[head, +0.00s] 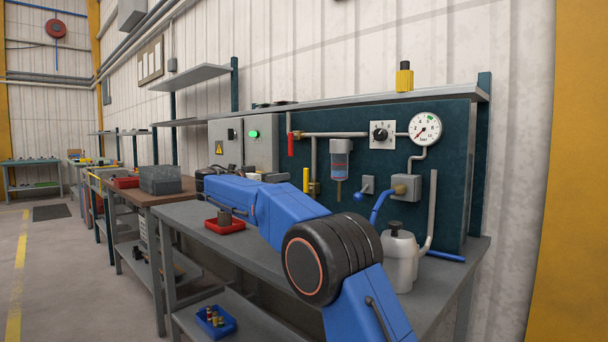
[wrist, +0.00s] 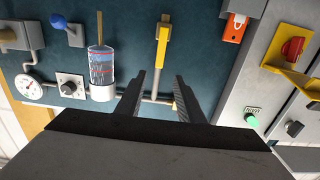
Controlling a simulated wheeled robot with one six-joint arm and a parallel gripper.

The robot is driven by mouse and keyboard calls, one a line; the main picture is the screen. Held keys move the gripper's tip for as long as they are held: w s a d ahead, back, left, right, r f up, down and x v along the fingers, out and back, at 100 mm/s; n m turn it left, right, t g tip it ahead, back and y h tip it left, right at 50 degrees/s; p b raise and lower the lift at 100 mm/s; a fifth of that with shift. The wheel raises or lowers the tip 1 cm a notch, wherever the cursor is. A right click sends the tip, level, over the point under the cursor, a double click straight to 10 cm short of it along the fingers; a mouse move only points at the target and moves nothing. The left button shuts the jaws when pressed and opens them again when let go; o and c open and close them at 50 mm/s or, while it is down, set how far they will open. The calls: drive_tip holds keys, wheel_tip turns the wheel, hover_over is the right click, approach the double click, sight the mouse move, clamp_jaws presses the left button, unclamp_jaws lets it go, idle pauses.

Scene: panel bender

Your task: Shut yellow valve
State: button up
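The yellow valve has a yellow lever (head: 306,180) on a brass body (head: 315,188), low on a vertical grey pipe of the dark teal panel. The lever hangs upright, along the pipe. In the wrist view, which is turned upside down, the yellow lever (wrist: 162,46) stands beyond the fingertips, near the middle. My gripper (wrist: 160,76) is open, its two dark fingers apart with nothing held. The lever looks farther off than the fingertips; I cannot tell the exact gap. In the head view I cannot make out my fingers.
A red-handled valve (head: 291,144), a filter bowl (head: 340,160), a gauge (head: 425,129) and a knob (head: 381,134) are close by on the panel. A grey control box (head: 262,145) adjoins it. A grey canister (head: 398,262) and a red tray (head: 225,226) stand on the bench.

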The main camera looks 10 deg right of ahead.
sight(305, 173)
drive_tip(key=x, duration=1.4)
drive_tip(key=shift+w+d, duration=0.2)
drive_tip(key=shift+d, duration=0.15)
clamp_jaws()
